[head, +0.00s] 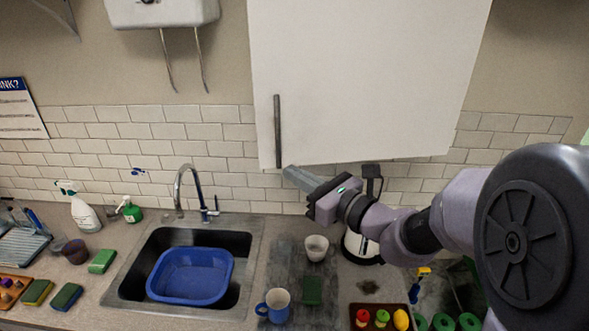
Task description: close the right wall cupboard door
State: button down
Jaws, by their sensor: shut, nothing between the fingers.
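The white cupboard door (365,80) hangs on the wall at upper centre, with a grey upright bar handle (277,130) near its left edge. Its lower left corner sits a little lower in the picture than its right one. No cupboard inside shows, and I cannot tell how far the door stands from its frame. My gripper (288,172) is shut and empty, pointing left at the door's lower left edge, just below and right of the handle. Whether the fingertips touch the door is unclear.
Below are a sink (130,283) with a blue basin (190,275), a tap (180,190), a blue mug (277,305), a white cup (316,247) and a tray (382,312) of small items. A white wall unit (160,12) hangs at upper left.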

aim_at(291, 150)
jog(key=shift+w+a, duration=0.15)
jog(key=shift+a, duration=0.15)
jog(key=shift+d, duration=0.1)
jog(key=shift+m+t+h, duration=0.6)
jog(key=shift+h, duration=0.1)
jog(key=w+a, duration=0.1)
jog(key=w, duration=0.2)
jog(key=w+a, duration=0.1)
jog(key=w, duration=0.3)
jog(key=w+a+p, duration=0.1)
jog(key=w, duration=0.2)
jog(key=shift+w, duration=0.3)
jog(key=shift+w+d+r+h, duration=0.15)
jog(key=shift+d+r+h, duration=0.05)
jog(key=shift+r+h, duration=0.1)
jog(key=shift+t, duration=0.3)
jog(key=shift+d, duration=0.1)
